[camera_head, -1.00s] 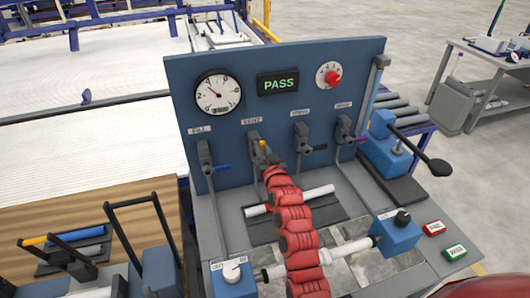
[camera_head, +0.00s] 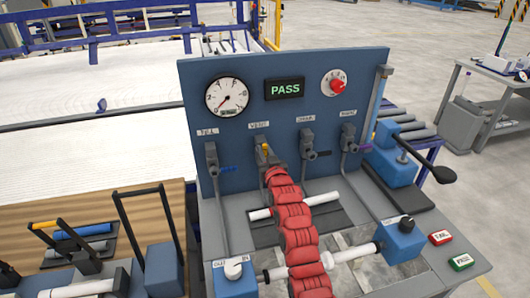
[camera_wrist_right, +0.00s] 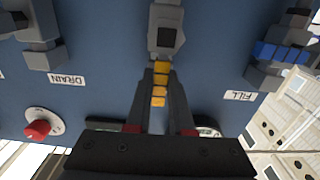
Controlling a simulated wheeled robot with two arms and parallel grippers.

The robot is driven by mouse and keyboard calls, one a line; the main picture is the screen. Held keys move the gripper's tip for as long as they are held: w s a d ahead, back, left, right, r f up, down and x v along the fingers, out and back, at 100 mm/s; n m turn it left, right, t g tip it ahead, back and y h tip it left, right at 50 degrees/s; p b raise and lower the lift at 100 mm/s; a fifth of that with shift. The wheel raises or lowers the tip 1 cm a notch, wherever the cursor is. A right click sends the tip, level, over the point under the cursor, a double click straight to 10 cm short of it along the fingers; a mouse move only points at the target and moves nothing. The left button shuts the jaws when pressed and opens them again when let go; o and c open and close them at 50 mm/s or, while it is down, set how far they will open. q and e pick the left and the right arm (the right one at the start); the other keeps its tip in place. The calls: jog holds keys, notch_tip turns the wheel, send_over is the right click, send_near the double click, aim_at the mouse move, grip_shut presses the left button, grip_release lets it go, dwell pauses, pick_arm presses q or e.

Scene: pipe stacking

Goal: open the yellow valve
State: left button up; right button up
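The yellow valve handle (camera_head: 265,149) is on the blue panel (camera_head: 290,122) under the VENT label (camera_head: 259,126). It stands upright, in line with its grey valve body. In the right wrist view the yellow handle (camera_wrist_right: 160,84) lies between the two fingertips of my right gripper (camera_wrist_right: 160,92), which close in on both its sides. In the head view my right gripper (camera_head: 271,172) is at this valve, mostly hidden behind my red-sleeved arm. My left gripper is in neither view.
Neighbouring valves with blue (camera_head: 229,169), dark (camera_head: 323,154) and purple (camera_head: 364,149) handles stand close on both sides. A gauge (camera_head: 227,97), a PASS display (camera_head: 285,89) and a red knob (camera_head: 338,87) sit above. A white pipe (camera_head: 350,252) is clamped below.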

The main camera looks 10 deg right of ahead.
jog(key=o, duration=0.4)
jog(key=shift+s, duration=0.1)
jog(key=s, duration=1.7)
jog(key=shift+d, duration=0.25)
jog(key=shift+s, duration=0.1)
